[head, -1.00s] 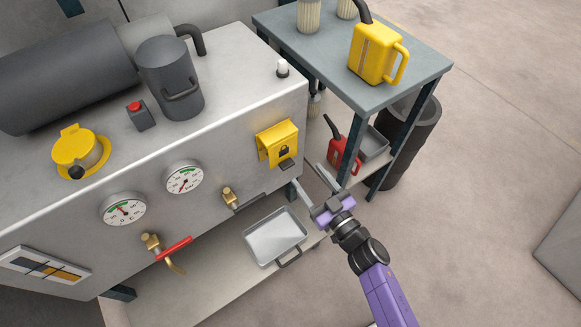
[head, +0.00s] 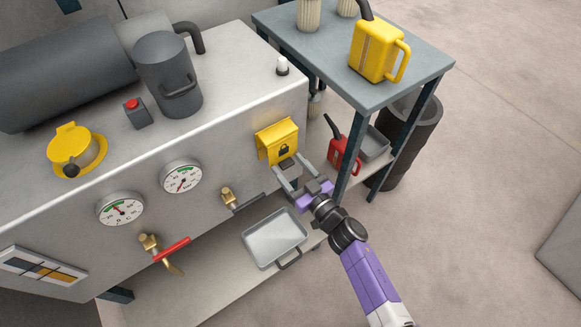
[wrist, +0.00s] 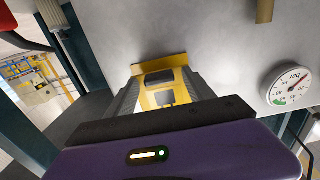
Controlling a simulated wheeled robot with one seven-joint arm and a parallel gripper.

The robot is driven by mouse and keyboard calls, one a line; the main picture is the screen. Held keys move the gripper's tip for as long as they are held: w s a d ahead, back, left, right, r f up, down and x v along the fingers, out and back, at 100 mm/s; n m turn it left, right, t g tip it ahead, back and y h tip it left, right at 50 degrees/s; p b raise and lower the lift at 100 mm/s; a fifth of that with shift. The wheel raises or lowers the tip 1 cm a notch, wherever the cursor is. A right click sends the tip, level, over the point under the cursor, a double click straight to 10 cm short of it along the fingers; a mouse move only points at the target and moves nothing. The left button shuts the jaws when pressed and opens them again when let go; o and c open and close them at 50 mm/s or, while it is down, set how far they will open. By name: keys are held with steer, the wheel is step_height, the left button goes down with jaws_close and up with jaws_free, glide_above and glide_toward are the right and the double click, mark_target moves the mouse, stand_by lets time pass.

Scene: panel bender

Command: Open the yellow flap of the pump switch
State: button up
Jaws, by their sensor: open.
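The yellow flap (head: 281,144) with a padlock mark covers the pump switch on the front of the grey machine, near its right corner. It hangs down, closed. My gripper (head: 289,172) is open just below and in front of the flap's lower edge. In the wrist view the yellow flap (wrist: 160,73) shows between and beyond the two fingers of my gripper (wrist: 165,95). I cannot tell whether a finger touches it. The switch itself is hidden behind the flap.
A brass valve (head: 230,197) with a dark lever sits left of my gripper. A metal tray (head: 274,238) lies on the shelf below. A workbench (head: 400,95) with a yellow can (head: 377,52) stands right, a red can (head: 343,152) beneath it. Open floor lies to the right.

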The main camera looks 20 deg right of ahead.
steer(key=shift+c, duration=0.2)
jaws_close()
steer(key=shift+s+r+p, duration=0.1)
steer(key=shift+r+p, duration=0.1)
steer(key=shift+p, duration=0.3)
